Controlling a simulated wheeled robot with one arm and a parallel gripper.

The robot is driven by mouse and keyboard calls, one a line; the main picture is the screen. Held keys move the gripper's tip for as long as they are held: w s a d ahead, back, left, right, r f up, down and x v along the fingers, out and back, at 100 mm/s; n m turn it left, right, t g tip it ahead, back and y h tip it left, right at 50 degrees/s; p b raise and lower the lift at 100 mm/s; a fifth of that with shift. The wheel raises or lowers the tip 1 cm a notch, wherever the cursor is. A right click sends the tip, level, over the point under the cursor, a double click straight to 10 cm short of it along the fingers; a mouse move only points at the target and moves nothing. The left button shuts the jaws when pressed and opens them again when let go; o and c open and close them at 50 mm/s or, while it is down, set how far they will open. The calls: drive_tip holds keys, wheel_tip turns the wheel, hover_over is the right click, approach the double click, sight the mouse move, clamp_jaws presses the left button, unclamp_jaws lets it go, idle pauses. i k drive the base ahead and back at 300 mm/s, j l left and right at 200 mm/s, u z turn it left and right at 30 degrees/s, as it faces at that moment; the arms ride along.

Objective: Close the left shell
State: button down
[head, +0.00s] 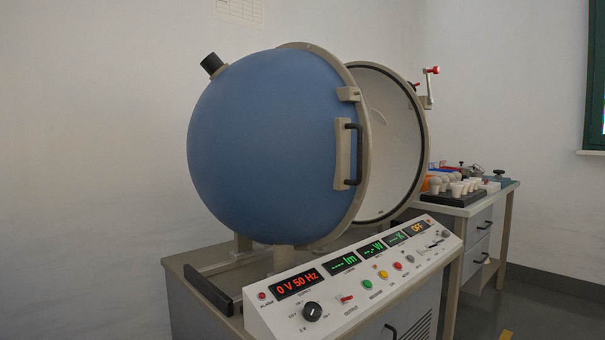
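The left shell (265,145) is a large blue hemisphere with a grey rim flange, standing on a cabinet. A dark vertical handle (354,154) is fixed on its rim, with a latch block above it. The shell stands apart from the right shell (392,140), whose pale inside shows through the gap. The gap looks wider at the top right and the far side is partly hidden by the blue shell. My gripper is not in view.
A control panel (365,275) with lit displays, a knob and buttons fronts the cabinet. A side table (470,207) at the right holds a dark tray of several bulbs. A red-knobbed clamp (430,85) stands at the right shell's rim.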

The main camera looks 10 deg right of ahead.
sight(279, 142)
drive_tip(key=i+j, duration=0.1)
drive_tip(key=j, duration=0.3)
drive_tip(key=i+j, duration=0.1)
drive_tip(key=j, duration=0.65)
drive_tip(key=i+j, duration=0.15)
drive_tip(key=j, duration=0.25)
drive_tip(key=l+z, duration=0.2)
drive_tip(key=j+u, duration=0.2)
